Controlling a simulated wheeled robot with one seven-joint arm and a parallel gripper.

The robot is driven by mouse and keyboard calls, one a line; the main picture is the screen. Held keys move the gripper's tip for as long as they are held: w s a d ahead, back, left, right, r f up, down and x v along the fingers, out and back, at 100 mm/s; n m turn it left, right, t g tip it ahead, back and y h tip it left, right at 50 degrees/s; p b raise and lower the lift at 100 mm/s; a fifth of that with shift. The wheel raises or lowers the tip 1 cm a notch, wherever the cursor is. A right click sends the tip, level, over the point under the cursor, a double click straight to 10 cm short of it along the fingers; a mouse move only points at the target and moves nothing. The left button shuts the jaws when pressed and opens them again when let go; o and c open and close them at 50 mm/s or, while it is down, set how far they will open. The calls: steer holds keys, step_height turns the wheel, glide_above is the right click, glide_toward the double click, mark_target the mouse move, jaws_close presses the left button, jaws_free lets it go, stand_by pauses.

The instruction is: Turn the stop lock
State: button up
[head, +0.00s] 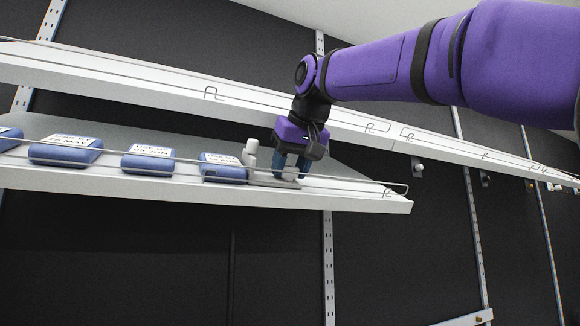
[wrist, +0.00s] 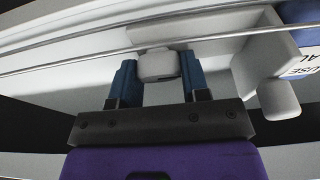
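The stop is a pale grey fitting on the lower shelf, with a flat base bar (head: 272,182) and a rounded upright post (head: 251,152) at its left end. The post's rounded end also shows at the right of the wrist view (wrist: 280,100). The stop lock is a small pale knob (wrist: 159,65) on this fitting. My gripper (head: 291,172) points down over the bar's right part. Its blue fingers stand on both sides of the knob, and in the wrist view they appear to touch it. The knob is mostly hidden by the fingers in the head view.
Blue labelled packs, the nearest one (head: 222,167) just left of the stop, line the lower shelf (head: 345,197). A thin wire rail runs along its front. The upper shelf (head: 190,92) passes close behind my wrist. The lower shelf's right end is clear.

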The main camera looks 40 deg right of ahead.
steer(key=shift+m, duration=0.4)
steer(key=m+h, duration=0.1)
steer(key=m, duration=0.1)
steer(key=shift+d+m, duration=0.1)
steer(key=shift+m, duration=0.3)
steer(key=shift+s+m+g+h, duration=0.1)
steer(key=shift+m+g+h, duration=0.3)
steer(key=shift+m, duration=1.7)
steer(key=o, duration=0.9)
steer(key=shift+f, duration=0.1)
